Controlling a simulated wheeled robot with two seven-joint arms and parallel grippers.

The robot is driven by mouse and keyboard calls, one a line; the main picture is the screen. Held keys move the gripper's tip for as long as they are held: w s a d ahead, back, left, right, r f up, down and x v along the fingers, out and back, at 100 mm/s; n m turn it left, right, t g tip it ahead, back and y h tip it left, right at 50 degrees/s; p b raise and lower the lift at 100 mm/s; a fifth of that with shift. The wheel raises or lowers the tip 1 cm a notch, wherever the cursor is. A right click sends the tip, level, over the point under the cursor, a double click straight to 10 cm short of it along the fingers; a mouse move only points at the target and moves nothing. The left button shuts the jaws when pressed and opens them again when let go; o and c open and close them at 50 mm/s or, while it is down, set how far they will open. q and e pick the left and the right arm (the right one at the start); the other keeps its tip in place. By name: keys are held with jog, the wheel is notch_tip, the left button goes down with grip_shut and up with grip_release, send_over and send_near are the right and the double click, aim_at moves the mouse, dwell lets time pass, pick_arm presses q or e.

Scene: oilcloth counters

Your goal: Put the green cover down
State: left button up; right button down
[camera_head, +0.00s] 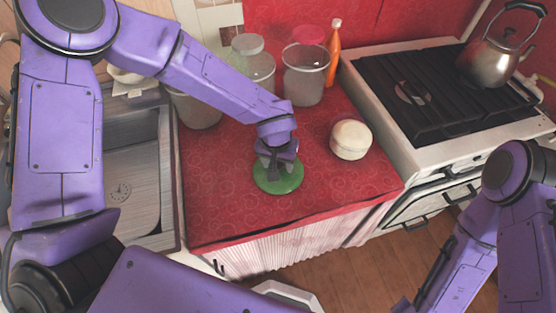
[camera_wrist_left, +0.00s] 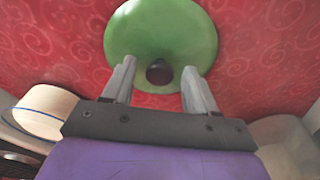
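The green cover (camera_head: 290,185) is a round disc with a small dark knob, on or very close to the red counter (camera_head: 225,215) near its front middle. In the left wrist view the green cover (camera_wrist_left: 160,28) shows against the red cloth, its knob (camera_wrist_left: 159,73) towards me. My left gripper (camera_head: 272,172) is over the cover. In the left wrist view the left gripper (camera_wrist_left: 160,72) has its fingers apart on either side of the knob, with gaps on both sides. My right arm is at the lower right; its fingers do not show.
A cream round pot (camera_head: 351,139) stands right of the cover. Clear containers (camera_head: 305,80) and an orange bottle (camera_head: 333,55) stand behind. A stove (camera_head: 440,90) with a kettle (camera_head: 492,58) is at the right, a sink (camera_head: 135,170) at the left. The counter's front left is clear.

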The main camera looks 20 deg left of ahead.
pick_arm(q)
notch_tip(320, 180, up, 12)
jog(key=s+p, duration=0.1)
jog(key=shift+s+r, duration=0.15)
jog(key=shift+s, duration=0.1)
